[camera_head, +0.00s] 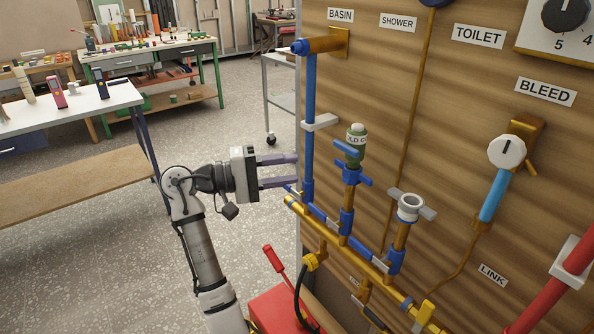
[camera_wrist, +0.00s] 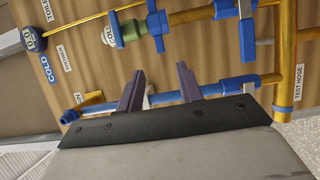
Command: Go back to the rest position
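My gripper (camera_head: 279,172) is at the left edge of the wooden plumbing panel (camera_head: 462,72). Its two purple-grey fingers point right, toward the blue vertical pipe (camera_head: 310,130). The fingers are parted, with nothing visible held between them. In the wrist view the two fingers (camera_wrist: 160,92) stand apart in front of the panel, with a blue pipe (camera_wrist: 165,97) passing behind them. I cannot tell whether a fingertip touches the pipe. My arm rises from the bottom of the head view and bends at the elbow toward the panel.
A green-capped valve (camera_head: 356,145), a grey-collared fitting (camera_head: 410,207) and brass pipework stand out from the panel. A red toolbox (camera_head: 280,310) sits low in front. A white table (camera_head: 70,112) and workbench (camera_head: 150,60) stand at left. Speckled floor (camera_head: 110,235) is open left of my arm.

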